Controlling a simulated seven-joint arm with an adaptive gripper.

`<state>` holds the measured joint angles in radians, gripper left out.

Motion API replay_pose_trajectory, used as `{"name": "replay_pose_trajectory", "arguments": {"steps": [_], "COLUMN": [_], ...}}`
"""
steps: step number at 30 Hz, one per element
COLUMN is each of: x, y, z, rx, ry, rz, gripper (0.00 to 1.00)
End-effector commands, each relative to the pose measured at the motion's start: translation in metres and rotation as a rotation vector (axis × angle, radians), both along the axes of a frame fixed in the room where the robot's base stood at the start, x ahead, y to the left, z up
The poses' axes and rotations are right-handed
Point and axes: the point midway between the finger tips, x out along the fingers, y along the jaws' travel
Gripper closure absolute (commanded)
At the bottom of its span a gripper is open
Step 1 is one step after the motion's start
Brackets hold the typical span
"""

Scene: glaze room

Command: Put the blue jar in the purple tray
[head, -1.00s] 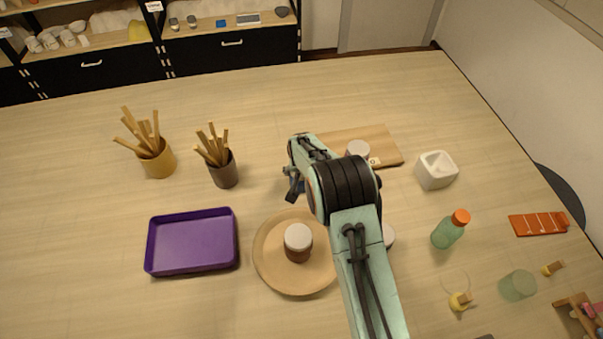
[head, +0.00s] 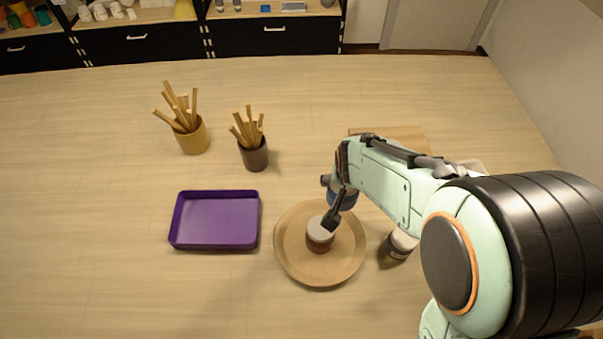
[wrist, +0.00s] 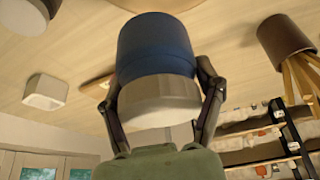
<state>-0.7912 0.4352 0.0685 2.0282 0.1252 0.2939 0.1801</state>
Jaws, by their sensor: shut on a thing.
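My gripper (head: 335,203) is shut on the blue jar (head: 346,198), which is partly hidden by the fingers and arm in the head view. In the wrist view the blue jar (wrist: 156,45) sits between the two fingers, with its pale grey lid end toward the palm. In the head view the gripper and jar appear over the far edge of the round wooden plate. The purple tray (head: 216,245) lies to the left of the plate; it is shallow, rectangular and empty.
A brown jar with a white lid (head: 320,240) stands on the round plate (head: 292,268). Another white-lidded jar (head: 398,246) is to its right. A yellow pot (head: 194,141) and a dark pot (head: 255,157) of wooden sticks stand behind the tray. The table's left is clear.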

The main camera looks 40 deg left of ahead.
Motion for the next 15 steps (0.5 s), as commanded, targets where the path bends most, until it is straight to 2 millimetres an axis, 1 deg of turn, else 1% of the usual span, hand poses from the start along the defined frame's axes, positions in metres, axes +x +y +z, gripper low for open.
{"name": "replay_pose_trajectory", "arguments": {"steps": [5,8,11,14,15], "x": [-0.002,-0.005,-0.016,-0.035,-0.046], "y": [-0.003,-0.002,0.002,0.012,0.017], "z": [0.002,0.001,-0.002,-0.004,-0.005], "rx": [0.001,0.002,0.001,0.002,0.003], "ry": [-0.001,-0.001,0.001,0.001,0.001], "rz": [0.030,0.126,0.290,0.502,0.599], "gripper": [0.74,0.74,0.74,0.74,0.74]}}
